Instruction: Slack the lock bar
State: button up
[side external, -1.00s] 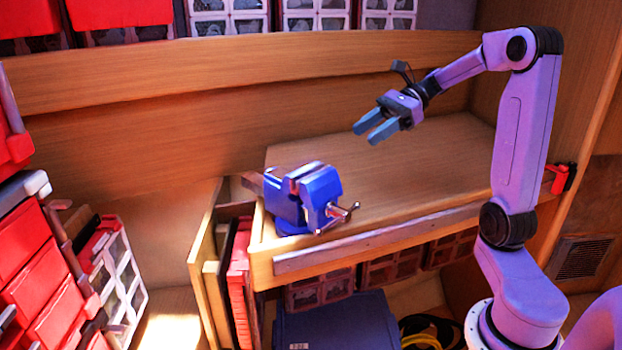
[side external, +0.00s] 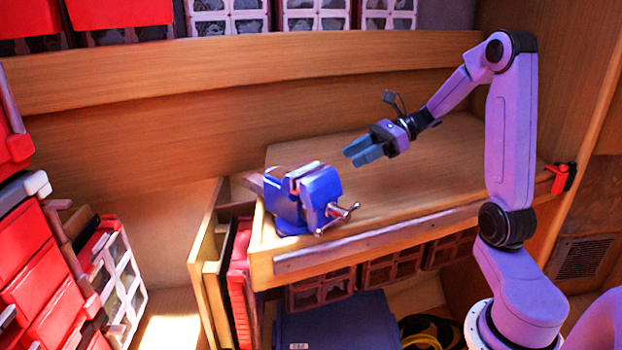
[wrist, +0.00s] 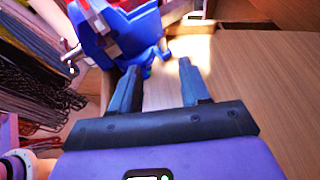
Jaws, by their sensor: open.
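A blue bench vise (side external: 303,198) sits upright at the left end of the wooden worktop. Its metal lock bar (side external: 338,215) sticks out at the front right of the vise, tilted. In the wrist view the vise (wrist: 125,35) fills the top left, and the bar (wrist: 72,55) shows at its left side. My gripper (side external: 358,154) is open and empty, above the worktop and to the upper right of the vise, apart from it. In the wrist view my gripper (wrist: 158,85) has its fingers spread, pointing toward the vise's right side.
The worktop (side external: 430,160) is clear right of the vise. A red clamp-like part (side external: 562,178) is at its right end. Red drawers (side external: 30,265) stand at the left. A blue case (side external: 340,322) and yellow coiled line (side external: 425,338) lie below.

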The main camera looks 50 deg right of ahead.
jog(key=x, duration=1.2)
jog(key=shift+w+a+f, duration=0.15)
jog(key=shift+a, duration=0.05)
